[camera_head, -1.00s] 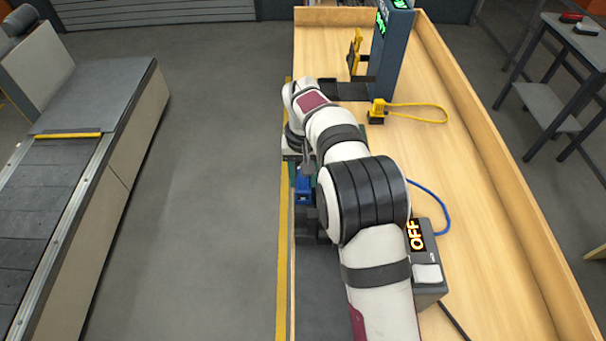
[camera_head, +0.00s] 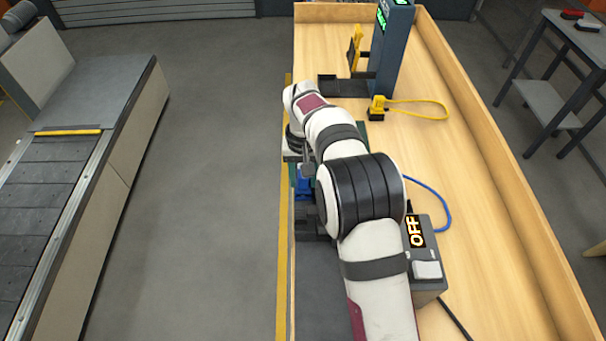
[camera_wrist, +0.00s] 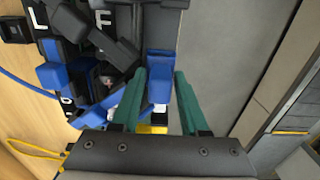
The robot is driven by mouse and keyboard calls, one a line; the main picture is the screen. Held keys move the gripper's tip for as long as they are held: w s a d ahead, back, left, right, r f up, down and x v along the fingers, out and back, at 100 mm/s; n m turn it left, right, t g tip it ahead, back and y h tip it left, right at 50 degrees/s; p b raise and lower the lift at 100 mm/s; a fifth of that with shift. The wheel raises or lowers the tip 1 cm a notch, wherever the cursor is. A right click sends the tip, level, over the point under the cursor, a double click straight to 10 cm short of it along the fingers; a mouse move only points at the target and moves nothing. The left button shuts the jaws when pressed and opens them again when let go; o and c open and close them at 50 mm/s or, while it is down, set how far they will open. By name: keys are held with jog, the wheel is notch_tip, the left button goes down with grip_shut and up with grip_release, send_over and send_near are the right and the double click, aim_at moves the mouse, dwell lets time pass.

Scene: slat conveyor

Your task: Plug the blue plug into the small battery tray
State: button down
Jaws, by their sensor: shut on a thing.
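The blue plug (camera_head: 303,185) shows just left of my arm's thick black joint, near the bench's left edge. In the wrist view a blue body (camera_wrist: 158,90) sits between the two green fingers of my gripper (camera_wrist: 160,78), which is shut on it. A dark, low, tray-like block (camera_head: 311,228) lies just in front of the plug in the head view. It may be the small battery tray, but my arm hides much of it. I cannot tell whether the plug touches it.
A grey box with an OFF display (camera_head: 416,232) stands right of my arm, by a blue cable (camera_head: 437,205). A yellow plug (camera_head: 377,108) and a dark blue stand (camera_head: 391,48) are farther back. A conveyor (camera_head: 45,185) is at left.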

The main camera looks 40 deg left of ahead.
jog(key=shift+f, duration=0.35)
jog(key=shift+c, duration=1.7)
grip_release()
notch_tip(320, 180, up, 9)
jog(key=shift+f, duration=0.15)
jog(key=w+d, duration=0.6)
jog(key=d, duration=0.7)
jog(key=w+d, duration=0.6)
jog(key=d, duration=0.7)
jog(key=shift+w+d+r, duration=0.2)
jog(key=shift+d, duration=0.1)
